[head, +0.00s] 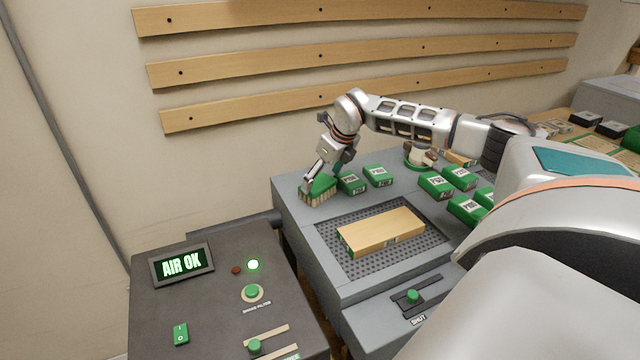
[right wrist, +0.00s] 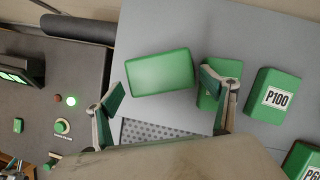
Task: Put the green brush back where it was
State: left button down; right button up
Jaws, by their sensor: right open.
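The green brush (head: 318,192), with a green back and pale bristles, stands on the far left corner of the grey bench top. Its plain green back shows in the right wrist view (right wrist: 160,72). My right gripper (head: 314,179) is at the brush in the head view. In the right wrist view the open gripper (right wrist: 167,98) has its fingers spread wider than the brush, which lies just beyond the fingertips. I cannot tell whether a finger touches it. My left gripper is not in view.
Green labelled blocks (head: 378,176) stand right of the brush; one is partly behind a finger in the wrist view. A wooden board (head: 382,232) lies on the perforated grate (head: 345,267). A dark control panel (head: 215,300) reading "AIR OK" stands front left.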

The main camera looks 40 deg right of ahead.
jog(key=v, duration=0.9)
dwell(0.3)
